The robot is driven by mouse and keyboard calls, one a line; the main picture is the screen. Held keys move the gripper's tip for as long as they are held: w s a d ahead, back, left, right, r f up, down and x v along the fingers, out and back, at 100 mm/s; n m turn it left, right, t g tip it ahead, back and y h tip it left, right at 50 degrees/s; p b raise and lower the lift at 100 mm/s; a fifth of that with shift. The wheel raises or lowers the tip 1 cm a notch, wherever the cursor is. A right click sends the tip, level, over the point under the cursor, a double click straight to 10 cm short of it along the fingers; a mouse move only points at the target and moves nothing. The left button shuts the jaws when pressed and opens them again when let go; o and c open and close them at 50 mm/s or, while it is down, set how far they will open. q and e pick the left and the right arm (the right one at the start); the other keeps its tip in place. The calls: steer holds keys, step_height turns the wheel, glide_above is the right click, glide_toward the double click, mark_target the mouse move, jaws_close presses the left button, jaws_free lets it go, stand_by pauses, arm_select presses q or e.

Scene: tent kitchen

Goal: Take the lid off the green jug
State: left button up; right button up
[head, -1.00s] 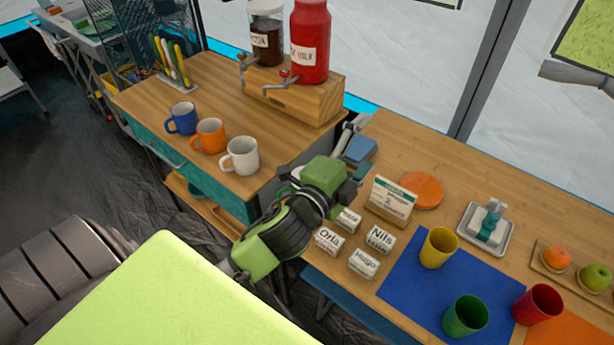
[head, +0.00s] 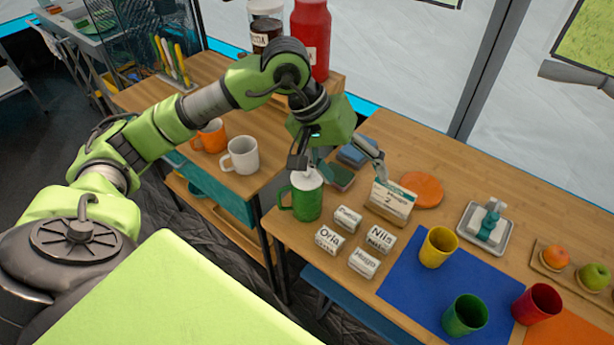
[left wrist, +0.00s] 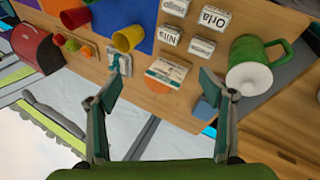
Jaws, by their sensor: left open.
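The green jug (head: 303,202) stands upright at the near left corner of the right-hand table, its handle to the left. Its white lid (head: 306,179) is on top, partly hidden by my gripper in the head view. My left gripper (head: 340,172) is open and empty, just above and to the right of the jug. In the left wrist view, the jug (left wrist: 256,52) and its lid (left wrist: 249,79) lie at the right, close to the right finger of my gripper (left wrist: 168,82). I cannot see a touch. My right gripper is not in view.
Several white name blocks (head: 364,263) and a card stand (head: 391,203) stand right of the jug. Blue stacked items (head: 357,152) lie behind. A white mug (head: 240,155) stands on the left counter. A yellow cup (head: 439,248) is on the blue mat (head: 400,290).

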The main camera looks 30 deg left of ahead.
arm_select(q)
steer(key=a+r+m+y, duration=0.15)
steer(key=a+y, duration=0.35)
steer(key=a, duration=0.8)
steer(key=p, duration=0.1)
glide_above(304, 180)
step_height(304, 180, down, 7)
steer(key=shift+s, duration=0.15)
steer(key=shift+f, duration=0.5)
steer(key=p+x, duration=0.2)
steer(key=x, duration=0.2)
steer(key=shift+w+f, duration=0.25)
steer(key=shift+f, duration=0.35)
steer(key=c, duration=1)
steer(key=shift+s, duration=0.15)
steer(key=shift+c, duration=0.5)
steer(key=shift+c, duration=0.2)
